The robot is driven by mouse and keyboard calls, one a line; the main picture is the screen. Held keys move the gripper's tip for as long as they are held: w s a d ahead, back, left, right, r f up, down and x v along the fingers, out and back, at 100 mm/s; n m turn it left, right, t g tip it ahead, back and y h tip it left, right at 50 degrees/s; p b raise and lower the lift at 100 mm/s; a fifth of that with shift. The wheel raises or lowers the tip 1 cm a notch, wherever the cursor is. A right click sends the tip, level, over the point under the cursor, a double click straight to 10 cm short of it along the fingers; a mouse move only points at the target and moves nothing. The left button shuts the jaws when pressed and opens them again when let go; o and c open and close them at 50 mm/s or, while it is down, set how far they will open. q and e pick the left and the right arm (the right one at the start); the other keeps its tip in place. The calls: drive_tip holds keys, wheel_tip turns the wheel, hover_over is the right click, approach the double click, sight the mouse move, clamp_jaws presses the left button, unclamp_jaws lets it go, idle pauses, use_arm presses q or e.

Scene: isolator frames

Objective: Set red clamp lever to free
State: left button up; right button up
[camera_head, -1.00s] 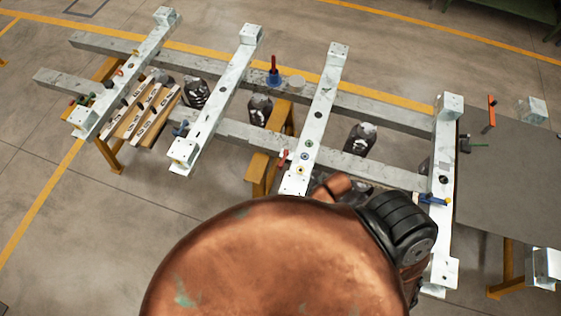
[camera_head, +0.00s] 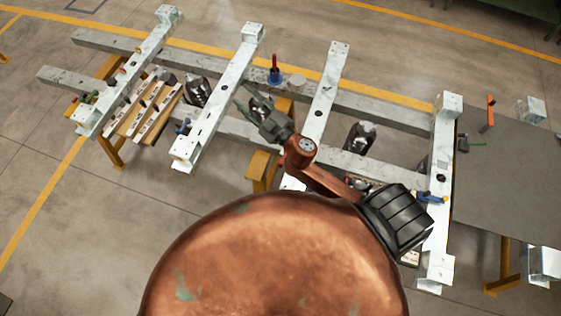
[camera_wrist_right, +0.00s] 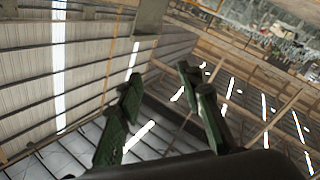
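Several small clamps with coloured levers sit on a frame of pale beams. A red lever (camera_head: 274,63) stands upright on a blue base on the back rail, and a small reddish lever (camera_head: 120,72) is on the left beam. I cannot tell which of these is the task's clamp; the red lever on the third beam is now hidden behind my arm. My right gripper (camera_head: 251,103) is over the gap between the second and third beams, touching no lever. The right wrist view shows its green-padded fingers (camera_wrist_right: 160,82) apart and empty. My left gripper is not in view.
The second cross beam (camera_head: 222,92) is close left of the right gripper, and the third beam (camera_head: 325,90) is right of it. Dark bottle-like objects (camera_head: 360,138) stand between beams. A wooden rack (camera_head: 145,112) is at left, a grey table (camera_head: 510,165) at right.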

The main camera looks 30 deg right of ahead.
drive_tip(key=s+a+n+g+y, duration=0.3)
drive_tip(key=a+n+g+y, duration=0.2)
drive_tip(key=a+n+y, duration=0.7)
drive_tip(key=s+a+f+n+g+h, duration=0.1)
drive_tip(key=s+a+f+g+h, duration=0.2)
drive_tip(key=a, duration=0.4)
drive_tip(key=n+g+h+p, duration=0.1)
drive_tip(key=n+g+h, duration=0.2)
drive_tip(key=g+h, duration=0.85)
hover_over(281, 162)
drive_tip(key=shift+t+h, duration=0.55)
drive_tip(key=shift+h, duration=0.3)
wheel_tip(281, 162, down, 25)
drive_tip(key=shift+w+r, duration=0.1)
drive_tip(key=shift+w, duration=0.05)
wheel_tip(281, 162, down, 6)
drive_tip(key=shift+p, duration=0.45)
drive_tip(key=shift+f, duration=0.8)
